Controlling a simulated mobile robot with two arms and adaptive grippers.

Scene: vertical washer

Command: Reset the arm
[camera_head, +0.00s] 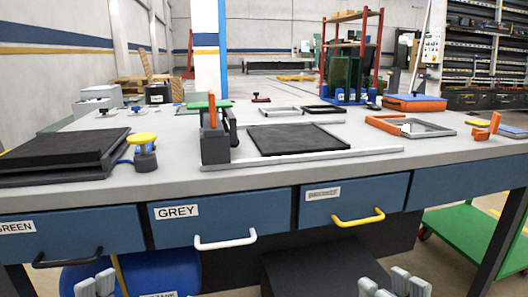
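My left gripper (95,284) shows at the bottom left edge of the head view, in front of the bench drawers and below the worktop. Its fingertips stand a little apart with nothing between them. My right gripper (394,284) shows at the bottom right of centre, also low in front of the drawers. Its fingertips are apart and empty. Both point upward in the picture and touch nothing that I can see. The rest of both arms is out of the frame.
The grey workbench (300,182) spans the view. Below its top are blue drawers with a black handle (66,258), a white handle (225,240) and a yellow handle (358,218). A black plate fixture (290,139) stands mid-bench. A green cart (470,230) stands at right.

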